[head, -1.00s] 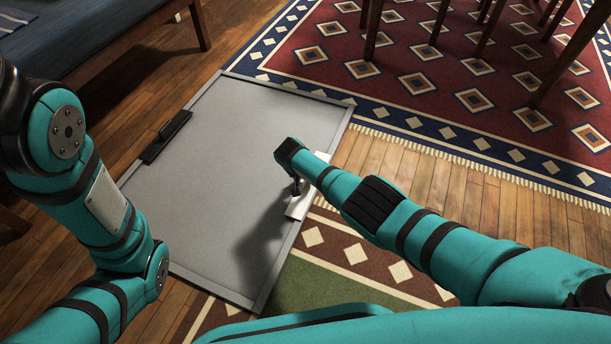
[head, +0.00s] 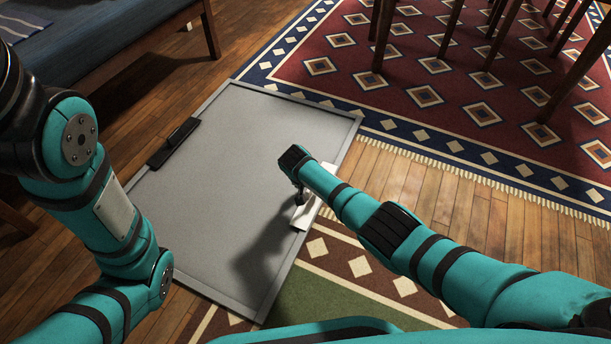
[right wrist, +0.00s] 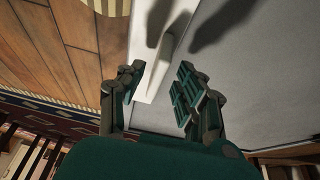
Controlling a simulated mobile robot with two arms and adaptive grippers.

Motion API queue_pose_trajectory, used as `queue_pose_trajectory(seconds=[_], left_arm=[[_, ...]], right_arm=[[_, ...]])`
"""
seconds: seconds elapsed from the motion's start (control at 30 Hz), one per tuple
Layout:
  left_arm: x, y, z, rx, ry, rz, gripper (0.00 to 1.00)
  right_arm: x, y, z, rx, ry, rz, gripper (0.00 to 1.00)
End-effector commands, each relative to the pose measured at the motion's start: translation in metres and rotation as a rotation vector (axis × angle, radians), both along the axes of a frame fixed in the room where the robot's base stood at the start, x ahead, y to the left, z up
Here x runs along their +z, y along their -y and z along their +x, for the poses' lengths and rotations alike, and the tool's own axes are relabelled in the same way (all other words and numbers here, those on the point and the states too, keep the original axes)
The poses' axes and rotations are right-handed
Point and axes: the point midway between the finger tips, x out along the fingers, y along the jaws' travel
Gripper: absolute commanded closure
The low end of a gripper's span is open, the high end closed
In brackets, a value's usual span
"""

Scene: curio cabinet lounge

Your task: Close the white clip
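The white clip (head: 304,211) is on the right edge of the grey board (head: 215,155), partly hidden behind my right forearm and hand. My right gripper (head: 299,196) hangs over this clip in the head view. In the right wrist view the two fingers of the right gripper (right wrist: 158,82) are apart, with the white clip (right wrist: 152,78) showing between and beyond them. A raised ridge shows on the clip. I cannot tell whether the fingers touch it. My left arm shows at the left of the head view, but its gripper is out of frame.
A black clip (head: 174,142) sits on the board's left edge. A blue bench (head: 130,45) stands at the upper left. A red patterned rug (head: 430,85) with wooden furniture legs lies beyond the board. Wooden floor (head: 480,205) is bare at the right.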

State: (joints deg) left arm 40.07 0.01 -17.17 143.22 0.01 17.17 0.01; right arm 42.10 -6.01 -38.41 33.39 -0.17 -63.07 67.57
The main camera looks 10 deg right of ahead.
Motion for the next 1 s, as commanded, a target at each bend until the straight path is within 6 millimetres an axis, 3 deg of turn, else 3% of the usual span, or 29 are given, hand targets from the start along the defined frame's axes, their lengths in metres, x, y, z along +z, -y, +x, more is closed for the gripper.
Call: queue_pose_trajectory(seconds=[0.6,1.0], left_arm=[[0.0,0.0,0.0,0.0,0.001,0.0,0.65],[0.0,0.0,-0.001,0.0,0.002,0.0,0.65]], right_arm=[[0.08,-0.018,-0.028,0.0,0.004,0.0,0.65],[0.093,-0.02,-0.032,-0.002,0.0,-0.002,0.65]])
